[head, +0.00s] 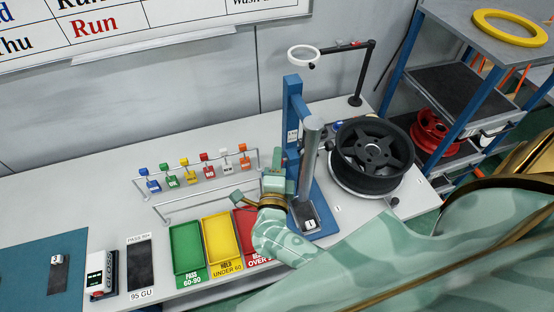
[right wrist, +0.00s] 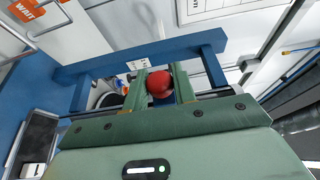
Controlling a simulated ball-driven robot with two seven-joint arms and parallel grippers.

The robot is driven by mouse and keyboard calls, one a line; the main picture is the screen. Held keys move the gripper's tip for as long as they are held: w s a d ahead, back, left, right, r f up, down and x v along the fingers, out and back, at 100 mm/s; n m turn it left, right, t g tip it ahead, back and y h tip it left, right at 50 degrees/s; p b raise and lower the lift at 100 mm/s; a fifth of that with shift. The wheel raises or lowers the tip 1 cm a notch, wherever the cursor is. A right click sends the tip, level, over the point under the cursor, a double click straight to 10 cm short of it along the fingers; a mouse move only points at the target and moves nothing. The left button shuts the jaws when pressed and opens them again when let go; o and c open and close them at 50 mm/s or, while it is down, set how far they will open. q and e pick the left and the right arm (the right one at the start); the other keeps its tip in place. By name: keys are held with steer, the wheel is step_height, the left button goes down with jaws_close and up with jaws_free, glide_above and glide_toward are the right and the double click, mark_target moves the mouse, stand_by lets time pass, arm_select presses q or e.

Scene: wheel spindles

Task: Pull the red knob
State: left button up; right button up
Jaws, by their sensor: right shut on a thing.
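The red knob (right wrist: 160,84) shows in the right wrist view between the two green fingers of my right gripper (right wrist: 159,78). The fingers touch it on both sides, and the gripper is shut on it. In the head view my right gripper (head: 275,183) is at the left side of the blue press stand (head: 294,120), near its post. The knob is hidden there behind my gripper. My left gripper is not in view.
A black wheel (head: 373,152) sits on a round plate right of the stand. Green (head: 187,248), yellow (head: 221,239) and red (head: 246,222) trays lie left of my right wrist. A rail with coloured tags (head: 207,165) stands behind. A ring lamp (head: 303,57) hangs above the bench.

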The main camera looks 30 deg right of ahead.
jaws_close()
steer(key=shift+w+a, duration=0.25)
steer(key=shift+a, duration=0.65)
steer(key=o, duration=0.9)
jaws_free()
steer(key=shift+c, duration=0.2)
